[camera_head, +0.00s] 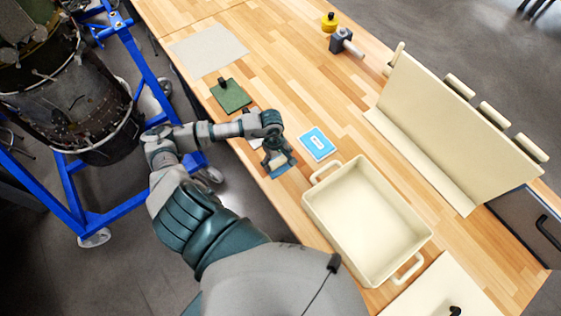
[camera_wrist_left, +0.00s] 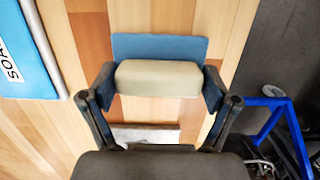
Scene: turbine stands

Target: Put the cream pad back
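The cream pad (camera_wrist_left: 158,79) is a rounded block in the left wrist view. It lies between the two fingers of my left gripper (camera_wrist_left: 159,88), with a fingertip against each end. A flat blue piece (camera_wrist_left: 158,46) shows just beyond and under the pad. I cannot tell whether the pad rests on it or is slightly above it. In the head view my left gripper (camera_head: 277,160) points down at the bench's near edge, over the blue piece (camera_head: 280,168), and hides most of the pad. My right gripper is not in view.
A blue-and-white card (camera_head: 318,143) lies beside the gripper. A cream tray (camera_head: 312,205) stands to the right on the wooden bench (camera_head: 290,90). A green pad (camera_head: 230,96) with a black knob lies left. A cream rack (camera_head: 440,120) stands behind. A blue-framed turbine stand (camera_head: 75,195) is at left.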

